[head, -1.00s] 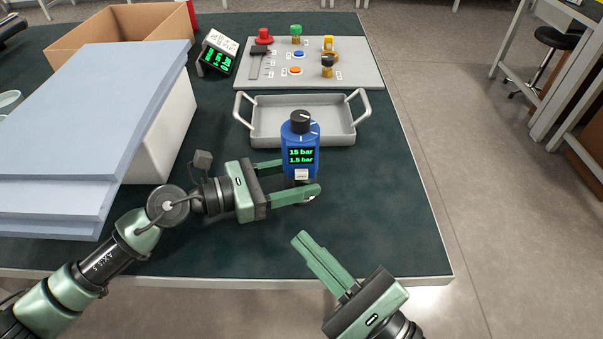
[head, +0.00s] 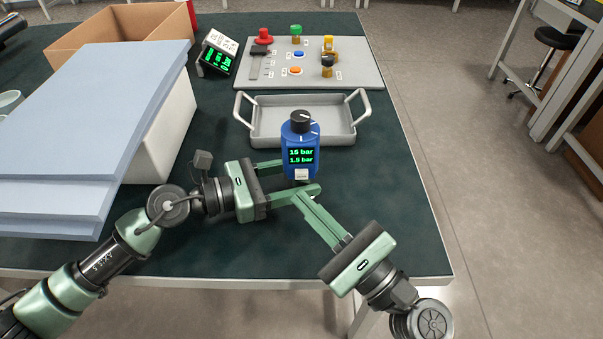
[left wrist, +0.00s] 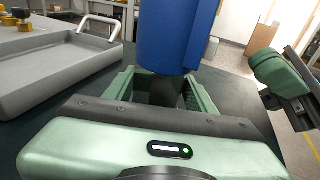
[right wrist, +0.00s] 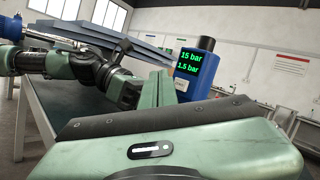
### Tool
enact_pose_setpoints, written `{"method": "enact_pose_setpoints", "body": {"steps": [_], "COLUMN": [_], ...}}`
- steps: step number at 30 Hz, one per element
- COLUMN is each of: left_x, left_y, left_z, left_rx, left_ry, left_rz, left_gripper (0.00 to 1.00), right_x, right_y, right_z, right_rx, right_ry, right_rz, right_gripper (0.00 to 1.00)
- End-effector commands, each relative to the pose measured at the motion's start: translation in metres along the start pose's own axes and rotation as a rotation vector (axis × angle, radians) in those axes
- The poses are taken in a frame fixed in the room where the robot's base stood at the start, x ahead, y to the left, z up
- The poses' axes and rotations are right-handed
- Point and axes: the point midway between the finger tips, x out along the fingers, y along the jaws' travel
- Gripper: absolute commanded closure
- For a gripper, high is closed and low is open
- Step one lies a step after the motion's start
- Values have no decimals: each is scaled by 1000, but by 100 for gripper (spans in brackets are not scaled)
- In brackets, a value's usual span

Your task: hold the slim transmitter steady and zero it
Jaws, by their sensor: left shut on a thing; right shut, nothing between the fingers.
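The slim transmitter (head: 301,139) is blue and upright, with a black knob (head: 300,121) on top. Its screen reads "15 bar" over "1.5 bar", and a small white block (head: 302,174) shows below the screen. My left gripper (head: 297,178) is shut on its lower part from the left. In the left wrist view the blue body (left wrist: 172,38) rises between the fingers. My right gripper (head: 303,194) is shut and empty, its tips just in front of and below the white block; I cannot tell whether they touch. The screen faces my right wrist view (right wrist: 188,64).
A grey two-handled tray (head: 265,135) stands behind the transmitter. Behind it lies a grey panel (head: 365,75) with knobs and buttons. A tilted green-lit display (head: 217,55) stands left of the panel. Blue sheets (head: 80,120) and a cardboard box (head: 120,25) fill the left. The table's right side is clear.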

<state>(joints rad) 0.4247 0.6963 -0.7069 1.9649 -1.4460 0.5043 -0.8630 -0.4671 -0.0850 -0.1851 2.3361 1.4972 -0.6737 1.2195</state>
Motion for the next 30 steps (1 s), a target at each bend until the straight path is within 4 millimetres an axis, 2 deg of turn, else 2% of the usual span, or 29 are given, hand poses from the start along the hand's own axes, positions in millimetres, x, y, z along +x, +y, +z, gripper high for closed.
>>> {"method": "enact_pose_setpoints", "body": {"steps": [8,30], "left_x": [0,0], "left_y": [0,0], "left_z": [1,1], "left_rx": [0,0], "left_ry": [-1,-1], "left_rz": [1,1], "left_gripper": [87,87], "right_x": [11,11], "right_y": [-8,-8], "right_z": [-8,-8], "right_rx": [0,0], "right_ry": [0,0], "right_rz": [0,0], "right_gripper": [100,100]}}
